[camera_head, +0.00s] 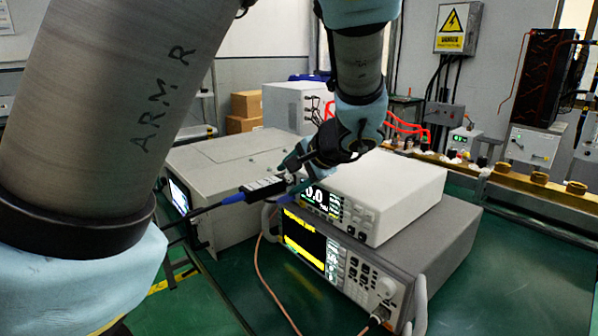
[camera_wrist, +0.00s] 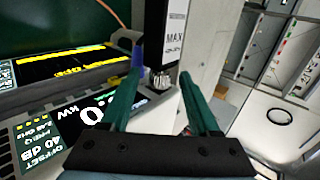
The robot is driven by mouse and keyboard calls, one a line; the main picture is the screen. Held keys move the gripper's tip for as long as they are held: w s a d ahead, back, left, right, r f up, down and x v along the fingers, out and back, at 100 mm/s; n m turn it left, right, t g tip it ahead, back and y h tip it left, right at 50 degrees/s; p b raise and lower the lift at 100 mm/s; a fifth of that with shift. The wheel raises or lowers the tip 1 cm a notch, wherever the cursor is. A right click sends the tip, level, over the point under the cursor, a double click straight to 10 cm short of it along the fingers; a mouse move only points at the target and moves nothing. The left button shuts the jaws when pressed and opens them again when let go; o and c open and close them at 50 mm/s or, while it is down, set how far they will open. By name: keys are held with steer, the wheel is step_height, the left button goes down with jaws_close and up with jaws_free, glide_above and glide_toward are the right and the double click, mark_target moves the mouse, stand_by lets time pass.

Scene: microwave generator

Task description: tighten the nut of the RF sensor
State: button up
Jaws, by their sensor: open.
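The RF sensor (camera_head: 263,188) is a dark slim body with a pale label and a blue cable end, in front of the stacked instruments in the head view. Its black body with a "MAX" label (camera_wrist: 176,35) is at top centre of the wrist view. A ridged silver nut (camera_wrist: 161,82) shows at the sensor's lower end. My gripper (camera_wrist: 161,80) is open, with one dark green finger on each side of the nut in the picture. I cannot tell whether either finger touches it. In the head view my gripper (camera_head: 291,181) reaches down beside the sensor, its fingertips partly hidden.
A white power meter (camera_head: 398,185) with a lit display stands on a grey instrument (camera_head: 445,250) with a yellow screen. A large grey box (camera_head: 235,150) stands to the left. A brown cable (camera_head: 262,270) hangs at the front. The green bench is clear at front right.

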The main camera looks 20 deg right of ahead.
steer(key=v, duration=1)
steer(key=shift+b, duration=0.4)
steer(key=shift+s, duration=0.15)
steer(key=w+a+r+g+h+p, duration=0.2)
steer(key=w+r+g+p, duration=0.3)
steer(key=p, duration=1.1)
steer(key=shift+g, duration=0.4)
steer(key=p+x, duration=0.1)
steer(key=x, duration=1)
steer(key=shift+w+d+f+p, duration=0.1)
steer(key=shift+d+f+p, duration=0.05)
steer(key=shift+f+p, duration=0.2)
jaws_close()
